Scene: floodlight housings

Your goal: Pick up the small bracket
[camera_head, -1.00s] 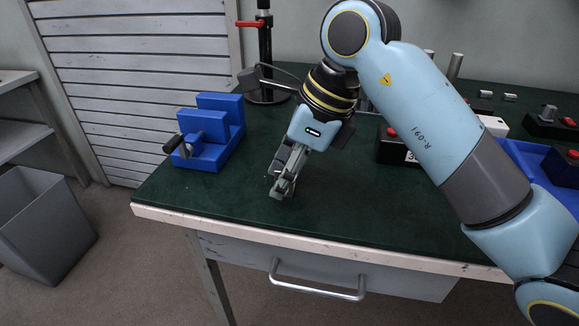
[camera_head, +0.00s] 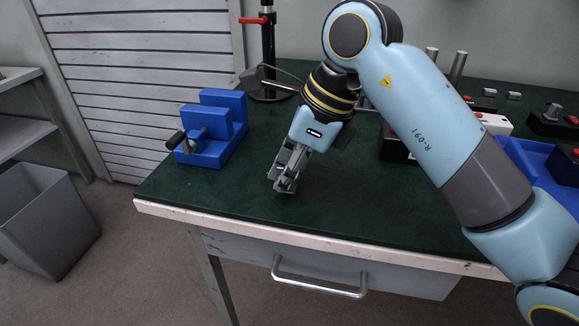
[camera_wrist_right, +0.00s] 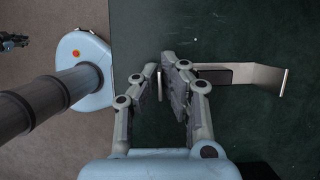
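The small bracket (camera_wrist_right: 272,78) is a bent grey metal strip, seen in the right wrist view. Its flat part runs from behind the right-hand finger to an upright end flange on the right. A thin upright edge, apparently its other end, shows between my fingers. My right gripper (camera_wrist_right: 160,72) has its fingers partly apart on either side of that edge, with a narrow gap visible. In the head view my right gripper (camera_head: 284,186) points down, low over the green table top (camera_head: 225,195). I cannot make out the bracket apart from the fingers there. My left gripper is out of view.
A blue vise-like block (camera_head: 222,130) stands left of the gripper. A black stand with a red lever (camera_head: 265,50) is behind. Dark boxes and a blue tray (camera_head: 520,160) lie at right. A grey bin (camera_head: 45,220) stands on the floor. The front table strip is clear.

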